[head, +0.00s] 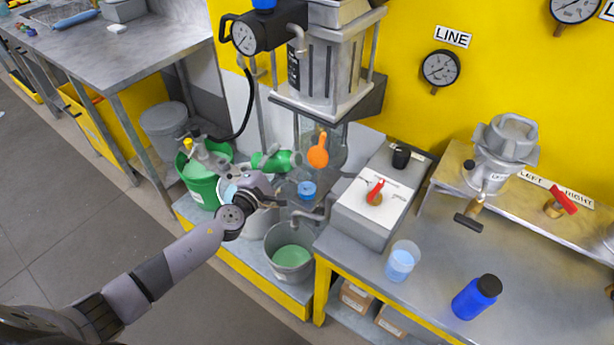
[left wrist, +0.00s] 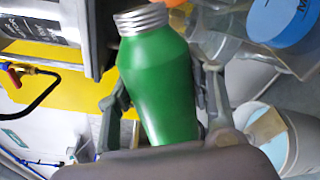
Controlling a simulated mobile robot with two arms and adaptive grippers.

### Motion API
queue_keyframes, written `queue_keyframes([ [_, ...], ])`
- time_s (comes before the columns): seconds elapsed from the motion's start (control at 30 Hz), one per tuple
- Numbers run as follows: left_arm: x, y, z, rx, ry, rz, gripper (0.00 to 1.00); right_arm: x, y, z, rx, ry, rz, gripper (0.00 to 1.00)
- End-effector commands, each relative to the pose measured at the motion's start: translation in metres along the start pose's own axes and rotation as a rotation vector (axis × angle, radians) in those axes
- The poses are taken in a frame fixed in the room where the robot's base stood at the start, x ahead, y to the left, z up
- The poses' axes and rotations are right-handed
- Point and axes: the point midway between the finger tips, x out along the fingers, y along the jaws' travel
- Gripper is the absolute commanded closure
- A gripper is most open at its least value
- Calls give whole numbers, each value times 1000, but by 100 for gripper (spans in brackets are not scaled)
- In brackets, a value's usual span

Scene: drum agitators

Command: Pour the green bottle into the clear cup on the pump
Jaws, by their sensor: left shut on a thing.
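My left gripper (head: 277,188) is shut on the green bottle (left wrist: 158,85), with a finger on each side of it in the left wrist view. The bottle has a ribbed silver neck or cap, and its lower end is hidden behind my gripper. In the head view the bottle (head: 272,161) lies tilted, almost on its side, beside the pump. A clear vessel (head: 341,150) shows under the pump (head: 325,70), partly behind an orange handle (head: 317,152). A clear container with a blue round top (left wrist: 285,20) is right of the bottle in the wrist view. My right gripper is not in view.
A control box with a red lever (head: 375,193) is to the right. A cup with blue liquid (head: 402,262) and a blue bottle (head: 477,297) stand on the right bench.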

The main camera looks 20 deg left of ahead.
Motion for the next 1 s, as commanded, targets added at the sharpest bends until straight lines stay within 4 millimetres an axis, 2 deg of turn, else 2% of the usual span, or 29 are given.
queue_keyframes([
  [1.0, 0, 5, 2, 62, 3, 2, 89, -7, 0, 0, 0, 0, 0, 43],
])
